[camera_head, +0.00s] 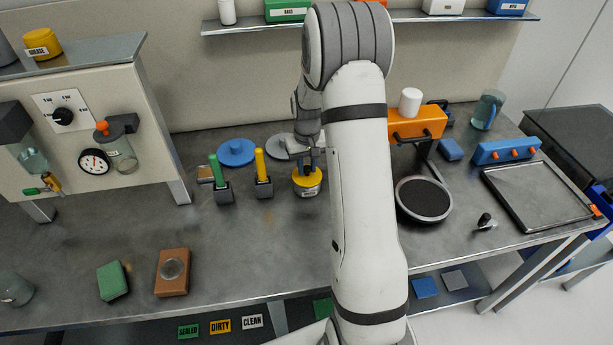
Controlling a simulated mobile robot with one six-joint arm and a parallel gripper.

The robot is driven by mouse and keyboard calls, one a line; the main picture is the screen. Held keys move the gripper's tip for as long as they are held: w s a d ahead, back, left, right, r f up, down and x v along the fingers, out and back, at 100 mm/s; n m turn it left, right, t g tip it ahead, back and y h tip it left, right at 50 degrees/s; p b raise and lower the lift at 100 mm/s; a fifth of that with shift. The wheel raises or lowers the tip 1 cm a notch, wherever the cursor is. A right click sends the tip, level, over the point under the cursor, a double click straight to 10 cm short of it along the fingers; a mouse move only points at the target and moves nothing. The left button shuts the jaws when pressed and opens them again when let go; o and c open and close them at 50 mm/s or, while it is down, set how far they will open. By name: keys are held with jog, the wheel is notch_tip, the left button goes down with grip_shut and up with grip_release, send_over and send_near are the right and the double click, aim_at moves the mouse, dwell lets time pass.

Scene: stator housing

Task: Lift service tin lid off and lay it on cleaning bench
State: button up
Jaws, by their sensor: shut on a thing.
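The service tin (311,191) is a small round can with a pale label band, standing on the metal bench (235,245) near its middle. Its yellow lid (300,181) is on top of the tin or very close to it; I cannot tell whether there is a gap. My gripper (308,164) points down from above and is shut on the lid. My arm hides the right side of this area and part of the gripper.
Green-handled (214,172) and yellow-handled (261,168) tools stand upright in holders left of the tin. A blue disc (236,152) and a grey disc (282,147) lie behind. A black round pad (422,199) is right of my arm. The bench's front middle is clear.

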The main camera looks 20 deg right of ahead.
aim_at(307, 167)
jog(key=shift+r+p, duration=1.6)
jog(key=shift+r, duration=1.55)
